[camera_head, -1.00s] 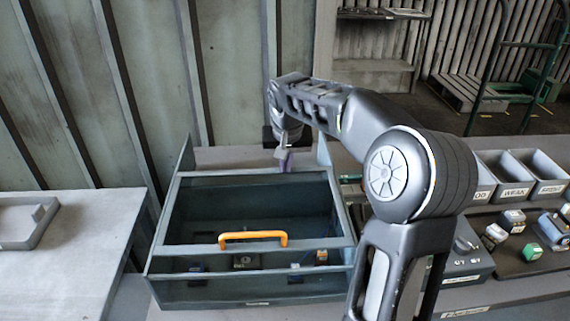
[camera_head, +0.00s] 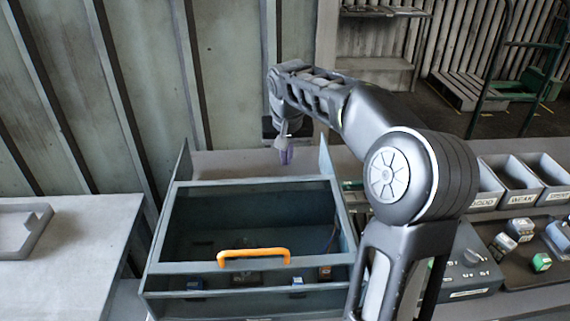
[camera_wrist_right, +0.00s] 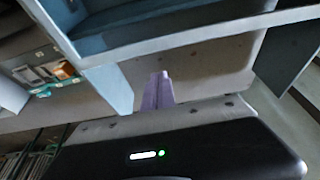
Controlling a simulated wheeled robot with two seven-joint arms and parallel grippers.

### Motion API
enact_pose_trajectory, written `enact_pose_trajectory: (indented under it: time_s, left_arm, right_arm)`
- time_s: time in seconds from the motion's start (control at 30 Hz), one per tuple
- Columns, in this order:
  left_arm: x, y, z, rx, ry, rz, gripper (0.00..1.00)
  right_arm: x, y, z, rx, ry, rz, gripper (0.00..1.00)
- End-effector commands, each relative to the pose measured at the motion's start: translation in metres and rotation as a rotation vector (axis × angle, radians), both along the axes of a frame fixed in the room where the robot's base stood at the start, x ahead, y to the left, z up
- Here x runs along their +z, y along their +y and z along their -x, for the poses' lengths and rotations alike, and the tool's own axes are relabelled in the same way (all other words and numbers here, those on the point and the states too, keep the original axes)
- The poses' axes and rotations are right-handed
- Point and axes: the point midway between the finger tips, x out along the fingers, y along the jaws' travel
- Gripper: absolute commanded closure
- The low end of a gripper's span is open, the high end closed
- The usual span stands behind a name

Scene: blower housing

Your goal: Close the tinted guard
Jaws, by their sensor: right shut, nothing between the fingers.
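The tinted guard (camera_head: 252,215) is a dark see-through panel in a grey frame, lying across the top of the grey-blue housing (camera_head: 165,281). Its orange handle (camera_head: 254,257) is at the front edge. Small parts show below that edge; I cannot tell whether the guard is fully down. My right gripper (camera_head: 286,156) is shut and empty, purple fingers pointing down behind the guard's rear edge, apart from it. In the right wrist view, the shut fingers (camera_wrist_right: 158,91) hang near the housing (camera_wrist_right: 180,35), touching nothing visible. My left gripper is out of view.
Upright side plates (camera_head: 183,160) flank the housing's rear. A bench (camera_head: 75,250) with a grey tray (camera_head: 22,228) stands left. Labelled bins (camera_head: 515,185) and small blocks (camera_head: 541,262) lie right. My right arm crosses over the housing's right side.

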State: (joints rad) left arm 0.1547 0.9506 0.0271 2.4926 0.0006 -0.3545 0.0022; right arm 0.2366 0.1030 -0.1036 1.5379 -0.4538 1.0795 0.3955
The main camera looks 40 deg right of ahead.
Motion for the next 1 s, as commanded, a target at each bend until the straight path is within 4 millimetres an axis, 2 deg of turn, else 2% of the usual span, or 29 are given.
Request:
enact_pose_trajectory:
  time_s: [0.1, 0.33, 0.5, 0.8, 0.87, 1.0]
  left_arm:
    - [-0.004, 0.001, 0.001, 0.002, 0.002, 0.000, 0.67]
    - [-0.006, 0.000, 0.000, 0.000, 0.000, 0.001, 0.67]
    - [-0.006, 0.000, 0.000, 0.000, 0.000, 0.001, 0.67]
    - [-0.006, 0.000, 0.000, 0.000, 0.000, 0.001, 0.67]
    - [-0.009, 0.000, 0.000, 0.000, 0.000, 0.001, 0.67]
    - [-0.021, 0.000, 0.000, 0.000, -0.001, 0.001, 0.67]
  right_arm:
    - [0.027, 0.006, 0.006, 0.001, -0.007, 0.002, 1.00]
    - [0.060, 0.012, 0.016, 0.001, -0.004, 0.001, 1.00]
    - [0.067, 0.014, 0.018, 0.001, -0.002, 0.001, 1.00]
    - [0.067, 0.015, 0.018, 0.001, -0.002, 0.001, 1.00]
    - [0.066, 0.019, 0.019, 0.002, -0.003, -0.001, 1.00]
    - [0.064, 0.042, 0.025, 0.004, -0.003, -0.008, 1.00]
